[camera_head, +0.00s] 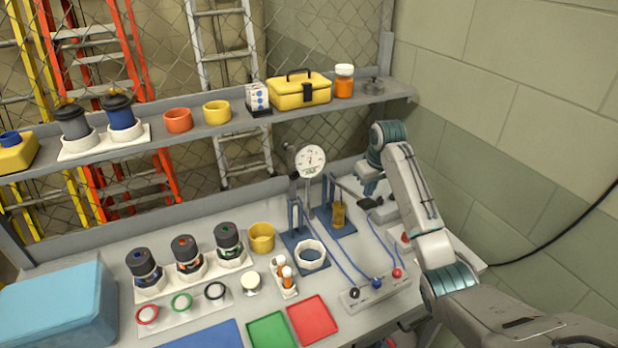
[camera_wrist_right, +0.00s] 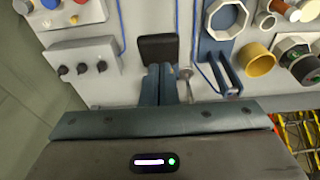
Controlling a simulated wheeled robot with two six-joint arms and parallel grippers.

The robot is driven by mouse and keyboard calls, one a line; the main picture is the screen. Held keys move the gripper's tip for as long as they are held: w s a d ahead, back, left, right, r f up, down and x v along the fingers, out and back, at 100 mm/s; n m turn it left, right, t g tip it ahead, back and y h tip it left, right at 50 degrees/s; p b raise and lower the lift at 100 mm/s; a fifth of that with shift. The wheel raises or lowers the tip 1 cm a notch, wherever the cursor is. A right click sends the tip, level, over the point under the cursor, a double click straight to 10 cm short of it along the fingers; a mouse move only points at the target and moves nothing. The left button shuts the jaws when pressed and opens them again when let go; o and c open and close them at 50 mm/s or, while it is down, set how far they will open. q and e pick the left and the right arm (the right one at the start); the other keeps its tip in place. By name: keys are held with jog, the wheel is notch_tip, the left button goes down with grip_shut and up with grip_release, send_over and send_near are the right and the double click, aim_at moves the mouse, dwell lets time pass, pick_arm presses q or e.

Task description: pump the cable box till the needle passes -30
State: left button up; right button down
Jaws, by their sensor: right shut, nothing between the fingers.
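The round white gauge (camera_head: 310,160) stands on a post at the back of the bench. Its needle is too small to read. A white panel with black, blue and red knobs (camera_head: 375,290) lies at the front right, with blue cables running to it. I cannot tell which part is the cable box. My right gripper (camera_head: 371,188) is at the back right of the bench, shut and empty. In the right wrist view its fingers (camera_wrist_right: 160,82) point at a black pad (camera_wrist_right: 158,48), with a thin metal lever (camera_wrist_right: 186,78) beside them. Contact is unclear. My left gripper is out of view.
A white box with black knobs (camera_wrist_right: 82,70) is near the fingers in the wrist view. A white octagonal dish (camera_head: 311,254) and yellow cup (camera_head: 262,238) stand left of the panel. A shelf (camera_head: 220,126) with several items runs behind; a wall (camera_head: 540,130) is right.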

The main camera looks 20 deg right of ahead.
jog(key=shift+f, duration=0.15)
notch_tip(320, 180, down, 13)
jog(key=b, duration=0.3)
notch_tip(320, 180, up, 12)
jog(key=p, duration=0.3)
jog(key=shift+w, duration=0.1)
jog(key=shift+r, duration=0.65)
jog(key=shift+f, duration=0.1)
dwell(0.5)
